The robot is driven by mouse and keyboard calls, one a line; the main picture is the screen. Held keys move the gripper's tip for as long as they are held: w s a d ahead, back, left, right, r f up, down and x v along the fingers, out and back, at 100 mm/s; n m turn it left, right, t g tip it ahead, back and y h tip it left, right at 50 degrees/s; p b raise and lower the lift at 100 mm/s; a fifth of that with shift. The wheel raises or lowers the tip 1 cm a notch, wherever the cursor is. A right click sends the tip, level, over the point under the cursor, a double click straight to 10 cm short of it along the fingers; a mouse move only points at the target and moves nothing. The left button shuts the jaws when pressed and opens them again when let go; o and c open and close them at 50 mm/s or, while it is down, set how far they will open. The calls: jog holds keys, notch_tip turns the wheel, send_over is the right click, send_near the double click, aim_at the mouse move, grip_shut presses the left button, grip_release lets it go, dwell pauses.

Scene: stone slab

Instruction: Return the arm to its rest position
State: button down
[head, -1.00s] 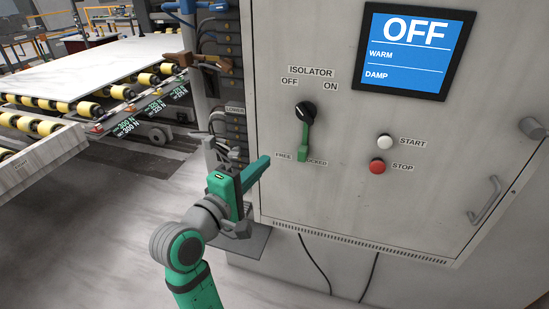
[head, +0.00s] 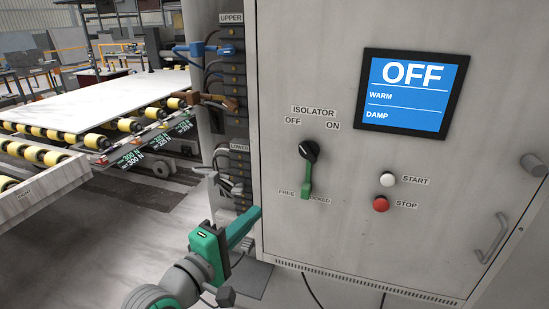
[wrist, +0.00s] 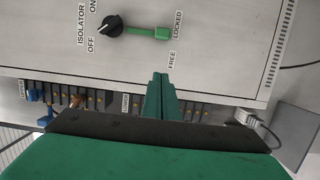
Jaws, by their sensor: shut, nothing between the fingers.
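My gripper (head: 257,213) is shut and empty, its green fingers together. It is low in front of the cabinet's left edge in the head view, below and left of the isolator switch (head: 308,151), apart from its lever. In the wrist view the closed fingers (wrist: 160,78) point toward the cabinet front. My arm runs down out of the bottom of the head view. The isolator has a black knob and a green lever (head: 307,182) hanging down, its end over the start of the LOCKED label.
The grey cabinet (head: 285,225) fills the right side. Its screen (head: 415,90) reads OFF, WARM, DAMP. A white START button (head: 387,180) and red STOP button (head: 380,204) sit below. A roller conveyor (head: 95,140) with a pale slab (head: 100,98) stands left. Open floor lies between.

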notch_tip(320, 180, down, 15)
jog(key=d+n+y, duration=0.1)
jog(key=y, duration=0.3)
jog(key=s+d+f+m+y, duration=0.2)
jog(key=s+f+y, duration=0.2)
jog(key=s+f, duration=0.8)
jog(key=s+d+f+m, duration=0.2)
jog(key=s+m, duration=0.2)
jog(key=s, duration=0.4)
jog(key=s+d+f+m, duration=0.2)
jog(key=s+m, duration=0.1)
jog(key=s, duration=0.5)
jog(key=s+d+f+m, duration=0.2)
jog(key=s+m, duration=0.2)
jog(key=s, duration=0.5)
jog(key=shift+m+g, duration=0.3)
jog(key=shift+d+f, duration=0.1)
jog(key=shift+d, duration=0.05)
